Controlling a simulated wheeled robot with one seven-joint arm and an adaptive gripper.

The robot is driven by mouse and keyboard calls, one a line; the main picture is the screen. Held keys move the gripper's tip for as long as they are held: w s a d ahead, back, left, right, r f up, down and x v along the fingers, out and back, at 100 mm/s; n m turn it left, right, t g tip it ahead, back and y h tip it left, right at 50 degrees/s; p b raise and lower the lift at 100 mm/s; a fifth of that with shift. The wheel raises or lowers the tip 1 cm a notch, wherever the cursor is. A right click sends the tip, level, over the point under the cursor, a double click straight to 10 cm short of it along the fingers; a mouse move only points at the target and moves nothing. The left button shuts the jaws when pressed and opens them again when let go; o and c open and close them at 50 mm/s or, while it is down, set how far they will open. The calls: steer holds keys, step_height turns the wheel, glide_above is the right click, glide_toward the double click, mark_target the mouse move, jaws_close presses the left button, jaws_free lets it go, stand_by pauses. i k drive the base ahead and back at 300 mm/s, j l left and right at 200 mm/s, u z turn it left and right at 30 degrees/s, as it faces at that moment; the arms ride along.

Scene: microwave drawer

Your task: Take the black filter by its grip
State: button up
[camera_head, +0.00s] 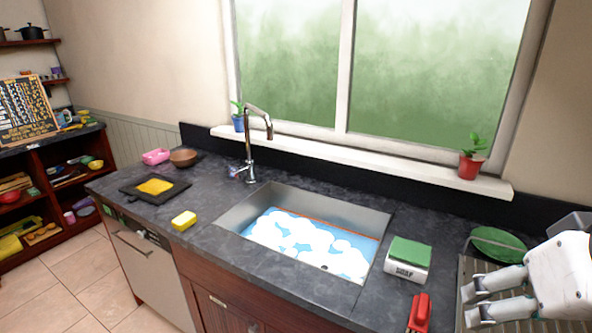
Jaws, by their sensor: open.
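A flat black square piece (131,189) with a yellow patch on top lies on the dark counter left of the sink. It is the only thing in view that looks like the black filter, and I cannot make out its grip clearly. My gripper (471,303) is at the right edge of the picture, over the rack on the right. It is open, with two pale fingers pointing left and nothing between them. It is far from the black piece, with the sink between.
The sink (230,221) holds blue water with white foam. A tap (248,150) rises behind it. A yellow sponge (184,220) lies near the front edge. A soap holder (408,262), a red brush (419,312) and a green plate (497,241) are near my gripper.

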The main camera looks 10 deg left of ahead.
mark_target(154, 189)
steer(key=u, duration=1.35)
steer(key=i+j+z, duration=0.3)
steer(key=i+j, duration=2.35)
